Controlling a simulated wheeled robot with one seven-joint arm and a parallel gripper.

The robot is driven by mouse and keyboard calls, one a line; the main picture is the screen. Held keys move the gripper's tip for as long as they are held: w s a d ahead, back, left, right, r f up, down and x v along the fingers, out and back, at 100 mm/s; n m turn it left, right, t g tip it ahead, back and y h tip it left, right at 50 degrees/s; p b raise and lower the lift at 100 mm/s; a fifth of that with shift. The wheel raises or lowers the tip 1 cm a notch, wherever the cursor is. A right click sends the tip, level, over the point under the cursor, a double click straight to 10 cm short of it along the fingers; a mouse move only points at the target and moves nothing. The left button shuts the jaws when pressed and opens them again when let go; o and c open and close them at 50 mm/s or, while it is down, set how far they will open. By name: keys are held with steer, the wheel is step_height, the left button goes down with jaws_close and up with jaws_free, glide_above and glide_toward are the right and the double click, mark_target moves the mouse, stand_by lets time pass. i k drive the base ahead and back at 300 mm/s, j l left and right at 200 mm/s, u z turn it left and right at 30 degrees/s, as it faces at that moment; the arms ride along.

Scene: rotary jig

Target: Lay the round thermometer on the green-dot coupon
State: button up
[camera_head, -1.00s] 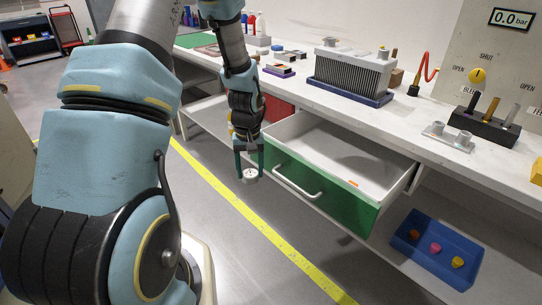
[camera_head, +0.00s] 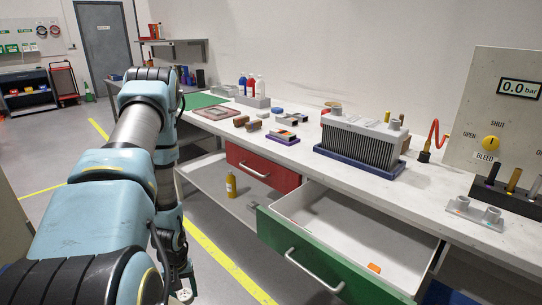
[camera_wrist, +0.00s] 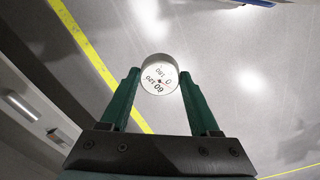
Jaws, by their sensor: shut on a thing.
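The round thermometer (camera_wrist: 159,77), a short pale cylinder with a white dial and dark numbers, is held between the green fingers of my gripper (camera_wrist: 159,80) in the wrist view. It is over grey floor, clear of any surface. In the head view my gripper (camera_head: 183,292) is low at the bottom edge, left of the open green drawer, and mostly cut off or hidden by my arm. I cannot make out a green-dot coupon in either view. A small stack of coloured flat pieces (camera_head: 284,136) lies on the bench, too small to read for dots.
The green drawer (camera_head: 318,262) stands open, jutting out from the bench, with an orange piece (camera_head: 374,268) inside. A red drawer (camera_head: 262,172) is beside it. On the bench (camera_head: 310,165) are a finned block (camera_head: 356,146), several bottles and a grey two-post fitting (camera_head: 474,213).

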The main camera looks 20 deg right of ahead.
mark_target(283, 133)
steer(key=i+j, duration=0.2)
steer(key=i, duration=0.2)
steer(key=i+j, duration=0.15)
steer(key=i, duration=0.25)
steer(key=i+j, duration=0.2)
steer(key=i, duration=0.25)
steer(key=i+j, duration=0.15)
steer(key=i, duration=0.25)
steer(key=i+j+z, duration=0.1)
steer(key=z, duration=0.25)
steer(key=i+j+z, duration=0.2)
steer(key=z, duration=0.15)
steer(key=i+j+z, duration=0.35)
steer(key=k+l, duration=0.1)
